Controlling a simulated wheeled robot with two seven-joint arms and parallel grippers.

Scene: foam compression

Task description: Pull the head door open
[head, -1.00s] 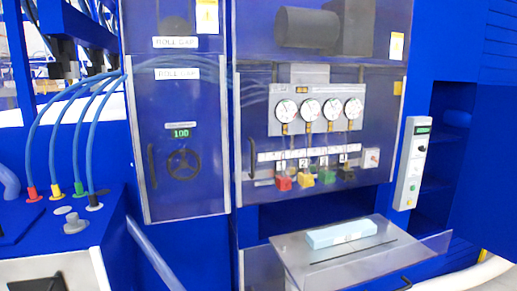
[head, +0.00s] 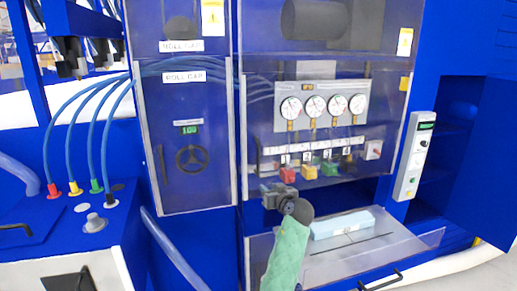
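The large clear door (head: 345,90) with a metal edge covers the gauge panel at the centre right and looks shut. A dark vertical handle (head: 258,155) shows near its lower left edge. I cannot tell from labels which is the head door. My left gripper (head: 268,193), on a green arm, is raised just below the large door's handle, apart from it as far as I see. Its fingers are too small to read.
A clear tilted shelf (head: 420,240) with a pale blue foam block (head: 343,224) lies below the doors, partly behind my arm. A grey control box (head: 413,155) hangs at the right. A blue console (head: 70,225) with hoses stands at the left.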

